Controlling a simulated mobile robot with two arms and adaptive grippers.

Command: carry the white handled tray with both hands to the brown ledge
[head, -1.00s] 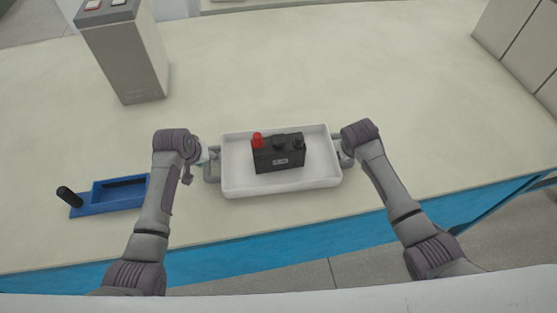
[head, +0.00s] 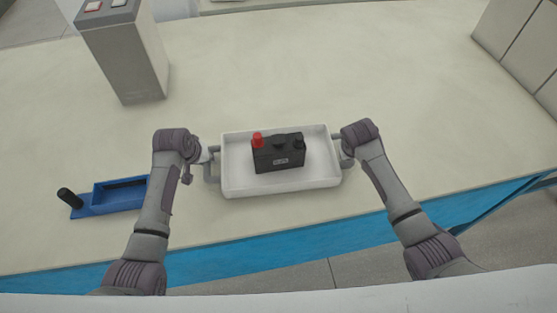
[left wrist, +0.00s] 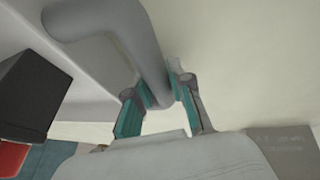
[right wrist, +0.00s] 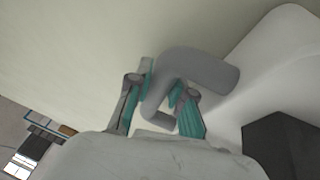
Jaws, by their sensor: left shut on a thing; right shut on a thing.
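The white handled tray (head: 235,183) is on or just above the pale tabletop in the head view; I cannot tell whether it touches. A black battery (head: 279,156) with a red terminal cap stands inside it. My left gripper (head: 211,155) is shut on the grey left handle, and the left wrist view shows its teal pads (left wrist: 158,98) around the bar. My right gripper (right wrist: 160,98) is shut on the other grey handle (right wrist: 195,65), with the bar between its pads. In the head view its fingers are mostly hidden by the arm. I cannot identify a brown ledge.
A blue tray (head: 118,196) with a black-handled end lies left of my left arm. A grey box-shaped post (head: 125,55) with buttons stands at the back left. Pale blocks (head: 520,45) stand at the right. The tabletop (head: 320,65) behind the tray is clear.

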